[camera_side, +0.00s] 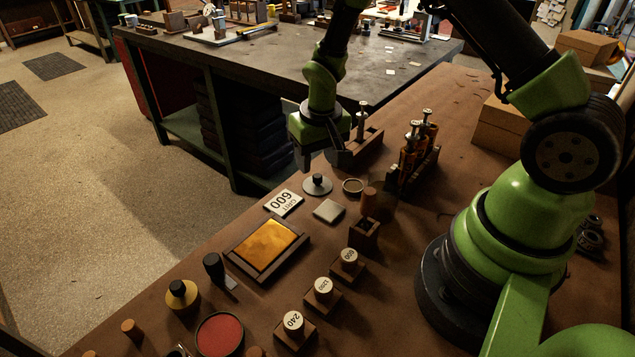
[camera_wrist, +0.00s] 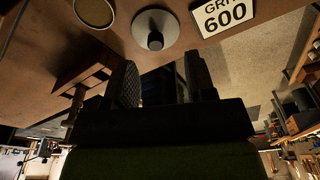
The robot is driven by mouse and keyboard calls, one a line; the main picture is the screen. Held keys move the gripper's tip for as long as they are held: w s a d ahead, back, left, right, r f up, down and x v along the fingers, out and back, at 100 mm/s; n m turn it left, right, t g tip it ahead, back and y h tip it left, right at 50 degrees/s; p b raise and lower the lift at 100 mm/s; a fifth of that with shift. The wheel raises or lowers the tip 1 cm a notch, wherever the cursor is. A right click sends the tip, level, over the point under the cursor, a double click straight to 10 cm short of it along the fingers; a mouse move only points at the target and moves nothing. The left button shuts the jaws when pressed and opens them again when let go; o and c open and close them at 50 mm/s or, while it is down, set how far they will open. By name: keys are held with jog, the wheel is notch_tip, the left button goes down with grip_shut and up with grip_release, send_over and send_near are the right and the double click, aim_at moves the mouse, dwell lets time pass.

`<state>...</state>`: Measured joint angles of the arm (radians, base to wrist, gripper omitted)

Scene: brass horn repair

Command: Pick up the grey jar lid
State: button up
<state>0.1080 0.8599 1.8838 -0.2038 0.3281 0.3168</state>
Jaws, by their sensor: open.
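The grey jar lid (camera_side: 317,185) is a flat round disc with a small dark knob in its middle. It lies on the brown bench, and in the wrist view the lid (camera_wrist: 155,24) shows at the top, beyond my fingertips. My gripper (camera_side: 320,160) is above the bench near the lid, on its far side in the side view. In the wrist view the two fingers of my gripper (camera_wrist: 162,75) are apart with nothing between them. The lid appears clear of both fingers.
A small round open jar (camera_side: 353,186) stands right of the lid. A "GRIT 600" card (camera_side: 283,202) lies left of it, and a grey square block (camera_side: 329,211) in front. A wooden rack (camera_side: 362,148) is close beside my gripper. The bench's far edge is near.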

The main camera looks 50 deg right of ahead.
aim_at(318, 176)
jog(key=f, duration=0.3)
jog(key=d+f, duration=0.1)
jog(key=f, duration=0.1)
jog(key=shift+w, duration=0.25)
jog(key=shift+c, duration=0.2)
grip_shut()
